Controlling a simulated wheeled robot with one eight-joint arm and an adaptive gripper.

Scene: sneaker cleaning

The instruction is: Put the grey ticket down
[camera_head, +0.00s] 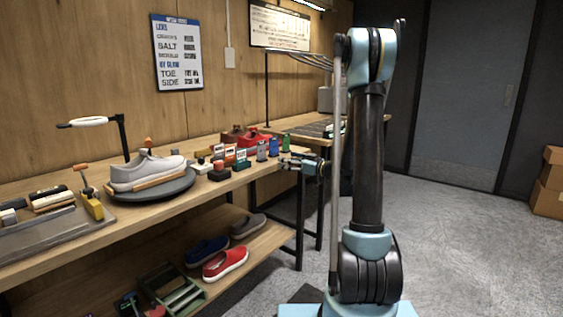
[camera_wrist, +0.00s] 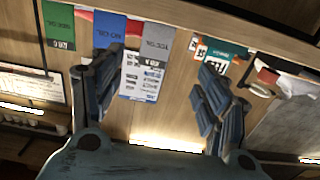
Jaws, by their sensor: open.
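The grey ticket (camera_wrist: 151,60) shows in the wrist view between and beyond my two fingers. It has a grey label end and a white printed part. In the head view the grey ticket (camera_head: 262,150) stands upright near the bench's front edge, in a row with the others. My gripper (camera_wrist: 160,97) is open, with a dark finger on each side and nothing held between them. In the head view my gripper (camera_head: 288,163) is at the bench's front edge, to the right of the grey ticket. Whether a finger touches the ticket cannot be told.
A blue ticket (camera_head: 274,147) and a green ticket (camera_head: 285,142) stand right of the grey one; a teal ticket (camera_head: 242,158) stands left. A grey sneaker (camera_head: 148,170) rests on a round stand (camera_head: 165,188). Shoes lie on the lower shelf (camera_head: 258,250).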

